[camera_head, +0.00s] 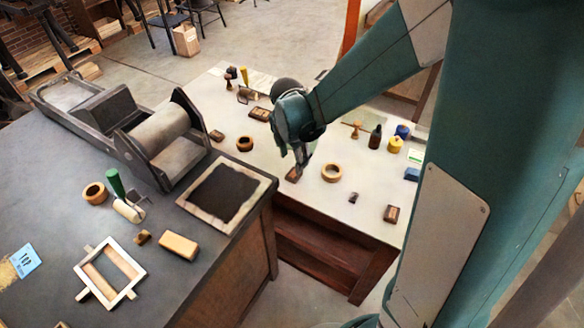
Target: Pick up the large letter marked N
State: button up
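My gripper (300,165) points down over the white-topped table (325,228), above a small dark brown block (292,176). The fingertips look close to this block; I cannot tell whether they touch it or whether they are open or shut. Other small brown blocks lie on the same table: one at the right front (391,214), a smaller dark one (353,198), one at the left edge (216,136) and one behind (260,114). They may be letter blocks, but no marking is readable, so I cannot tell which bears an N.
A tan ring (331,173) lies just right of my gripper, and a darker ring (245,144) lies left. A dark bottle (375,137), a yellow jar (396,144) and a blue jar (402,131) stand at the right. A grey-topped table (60,190) with a roller press (165,140) is left.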

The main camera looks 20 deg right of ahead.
aim_at(294, 173)
jog(key=shift+w+a+f+n+p, duration=0.1)
jog(key=shift+w+f+n+p, duration=0.15)
jog(key=shift+f+n, duration=0.35)
jog(key=shift+w+a+f+n+p, duration=0.15)
jog(key=shift+w+f+n, duration=0.2)
jog(key=shift+f+n, duration=0.2)
jog(key=shift+d+f, duration=0.1)
jog(key=shift+w+d+f, duration=0.1)
jog(key=shift+w+f, duration=0.05)
jog(key=shift+f, duration=1.05)
jog(key=shift+f, duration=0.1)
jog(key=shift+w+d+f+b, duration=0.15)
jog(key=shift+f+b, duration=0.1)
jog(key=shift+f, duration=0.55)
jog(key=shift+d+f+b, duration=0.2)
jog(key=shift+f+b, duration=0.05)
jog(key=shift+f, duration=0.6)
jog(key=shift+w+d+f+b, duration=0.15)
jog(key=shift+f+b, duration=0.1)
jog(key=shift+f, duration=0.55)
jog(key=c, duration=1)
